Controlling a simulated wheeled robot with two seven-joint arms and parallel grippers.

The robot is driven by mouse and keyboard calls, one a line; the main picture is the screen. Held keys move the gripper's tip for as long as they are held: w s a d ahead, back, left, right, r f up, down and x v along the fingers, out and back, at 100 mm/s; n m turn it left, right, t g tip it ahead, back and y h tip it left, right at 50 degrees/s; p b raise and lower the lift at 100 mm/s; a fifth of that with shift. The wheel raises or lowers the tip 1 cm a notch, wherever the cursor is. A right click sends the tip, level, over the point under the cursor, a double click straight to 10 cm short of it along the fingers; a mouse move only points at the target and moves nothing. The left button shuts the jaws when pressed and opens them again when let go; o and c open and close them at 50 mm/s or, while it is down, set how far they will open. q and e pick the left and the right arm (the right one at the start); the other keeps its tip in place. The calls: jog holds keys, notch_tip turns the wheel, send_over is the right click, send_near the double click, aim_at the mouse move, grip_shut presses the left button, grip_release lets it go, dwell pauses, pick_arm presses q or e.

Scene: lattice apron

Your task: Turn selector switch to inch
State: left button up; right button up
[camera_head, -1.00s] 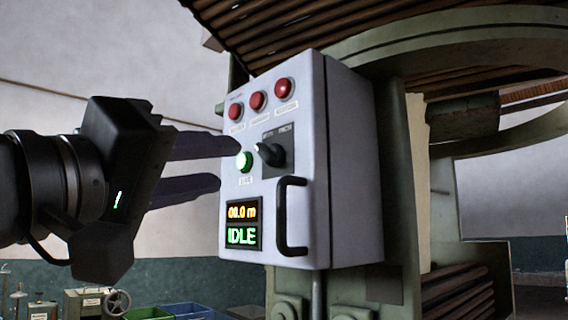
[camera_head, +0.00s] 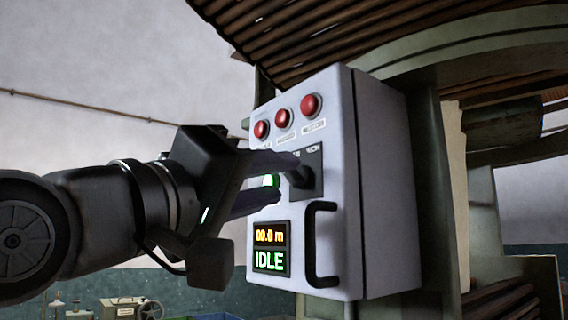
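The selector switch (camera_head: 301,178) is a black knob on a dark plate (camera_head: 314,160) on the front of a pale grey control box (camera_head: 345,130). Small labels sit at the top of the plate; the left one is partly covered by my finger and the right one is too blurred to read surely. My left gripper (camera_head: 287,177) is open, its two fingers reaching in from the left. The upper fingertip overlaps the plate just above the knob; the lower one is left of and below it. I cannot tell whether either touches. The knob's pointing end is partly hidden. My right gripper is not in view.
Several red buttons (camera_head: 283,118) are in a row above the switch. A lit green button (camera_head: 270,181) is partly hidden behind my fingers. A display (camera_head: 271,248) reads IDLE. A black handle (camera_head: 312,245) stands out from the box's lower right front.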

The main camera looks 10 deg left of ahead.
aim_at(296, 176)
pick_arm(q)
jog(key=shift+p+x, duration=0.4)
jog(key=shift+x, duration=1)
grip_shut()
